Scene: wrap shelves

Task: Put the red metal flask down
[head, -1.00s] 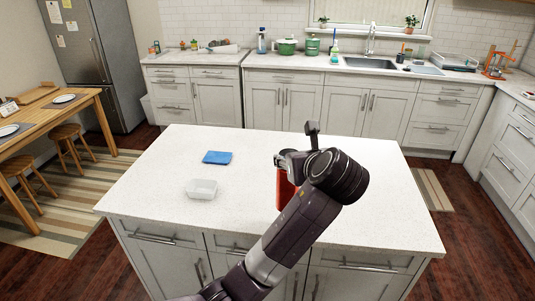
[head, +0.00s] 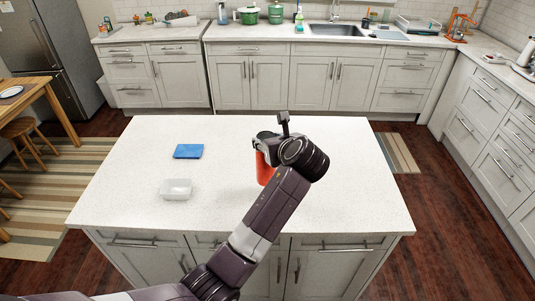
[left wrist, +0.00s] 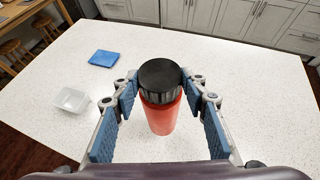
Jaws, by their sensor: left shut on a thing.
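The red metal flask (left wrist: 161,118) with a black cap stands upright between the blue-padded fingers of my left gripper (left wrist: 160,92) in the left wrist view. In the head view the flask (head: 264,170) is partly hidden behind my left wrist, and my left gripper (head: 263,143) is shut on it over the white island countertop (head: 330,195). I cannot tell whether its base touches the top. My right gripper is not in view.
A blue folded cloth (head: 188,151) and a clear plastic container (head: 176,189) lie on the left part of the island. The countertop around the flask is clear. A back counter (head: 280,40) with a sink and kitchenware runs behind the island.

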